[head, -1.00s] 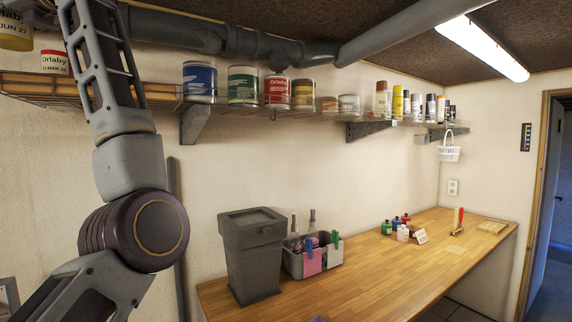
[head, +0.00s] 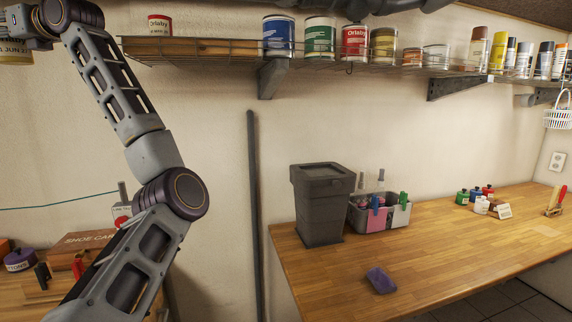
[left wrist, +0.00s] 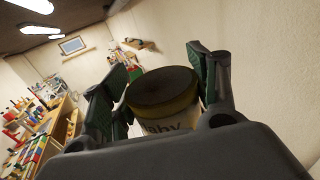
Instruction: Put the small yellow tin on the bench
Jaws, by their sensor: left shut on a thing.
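My left gripper (left wrist: 158,66) is shut on a small yellow tin (left wrist: 160,92), with a finger on each side. In the left wrist view the tin has a dark, yellowish lid and a pale label ending in "aby". In the head view the tin (head: 14,53) shows at the upper left edge, cut off by the frame, under my left gripper (head: 14,38). The tin is up at about shelf height, away from the bench. The wooden bench (head: 410,262) stands against the wall at the right. My right gripper is not in view.
A grey bin (head: 322,205), a caddy (head: 372,218) and small bottles (head: 480,205) stand along the bench's back. A purple block (head: 381,281) lies near its front. A wire shelf (head: 230,48) with tins hangs above. Bare bench lies right of the block.

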